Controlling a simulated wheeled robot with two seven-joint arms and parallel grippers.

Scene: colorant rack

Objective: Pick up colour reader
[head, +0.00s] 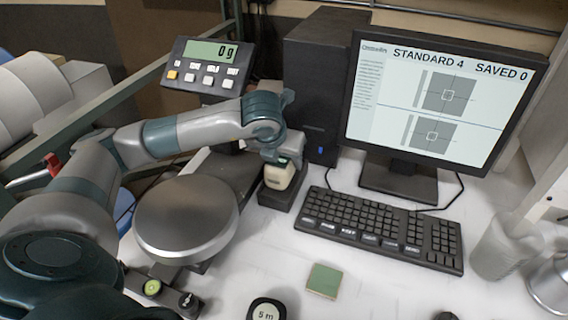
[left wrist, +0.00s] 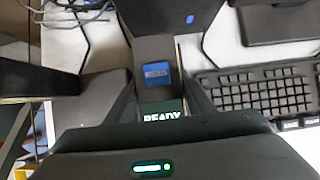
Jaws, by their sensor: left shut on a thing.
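The colour reader (head: 279,175) is a small cream-coloured device sitting in a dark cradle (head: 271,197) between the scale and the keyboard. My left gripper (head: 282,160) is above it, with its fingers shut on its upper part. In the left wrist view the colour reader (left wrist: 161,117) shows a display with the word READY between the two fingers of my left gripper (left wrist: 160,110). A blue label (left wrist: 157,72) lies just beyond it. Much of the reader's top is hidden by the gripper in the head view. My right gripper is in neither view.
A scale with a round metal pan (head: 187,215) and a readout of 0 g (head: 211,52) stands to the left. A keyboard (head: 382,227), monitor (head: 437,95) and black computer tower (head: 313,90) are to the right. A green square (head: 324,280) and tape measure (head: 266,310) lie in front.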

